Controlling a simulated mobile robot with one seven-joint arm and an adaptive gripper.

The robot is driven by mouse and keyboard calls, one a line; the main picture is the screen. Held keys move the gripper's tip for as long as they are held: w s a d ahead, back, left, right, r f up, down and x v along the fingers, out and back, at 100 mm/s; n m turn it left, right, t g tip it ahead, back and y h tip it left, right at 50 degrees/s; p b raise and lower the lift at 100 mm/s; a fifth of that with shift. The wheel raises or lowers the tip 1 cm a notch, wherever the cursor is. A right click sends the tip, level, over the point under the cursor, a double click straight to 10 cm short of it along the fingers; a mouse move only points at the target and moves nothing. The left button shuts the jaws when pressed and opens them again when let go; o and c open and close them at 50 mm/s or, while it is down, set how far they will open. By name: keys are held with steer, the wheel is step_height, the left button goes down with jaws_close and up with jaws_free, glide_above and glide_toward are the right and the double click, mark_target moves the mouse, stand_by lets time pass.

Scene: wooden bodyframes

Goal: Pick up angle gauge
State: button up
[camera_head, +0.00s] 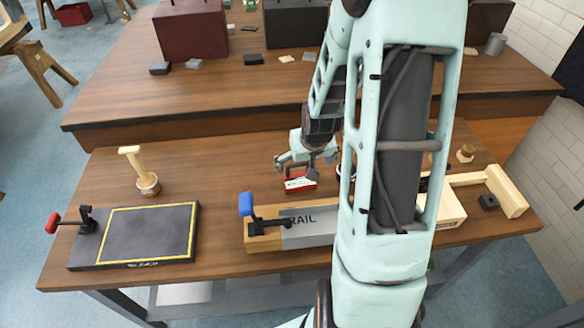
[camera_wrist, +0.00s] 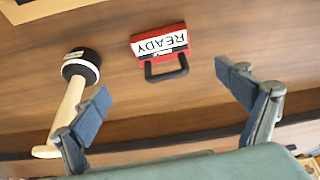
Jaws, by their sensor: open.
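I cannot tell for sure which object is the angle gauge. A small red block with a white "READY" label and a black handle (camera_wrist: 160,43) lies on the table, label upside down in the wrist view. In the head view this red and white block (camera_head: 299,182) sits just below my gripper (camera_head: 306,165). My gripper also shows in the wrist view (camera_wrist: 170,97), with its two fingers spread wide and nothing between them. The block lies beyond the fingertips, roughly between their lines, and looks apart from them.
A wooden-handled tool (camera_head: 148,183), a dark framed board (camera_head: 145,235) and a "RAIL" fixture (camera_head: 308,222) share the near table. My arm hides part of the right side.

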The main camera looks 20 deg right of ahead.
mark_target(299, 179)
steer(key=shift+s+a+p+x, duration=0.15)
steer(key=shift+p+x, duration=0.15)
steer(key=shift+x, duration=2.45)
steer(key=shift+s+a+p+x, duration=0.15)
steer(key=shift+p+x, duration=0.15)
steer(key=shift+x, duration=2.5)
steer(key=c, duration=1.4)
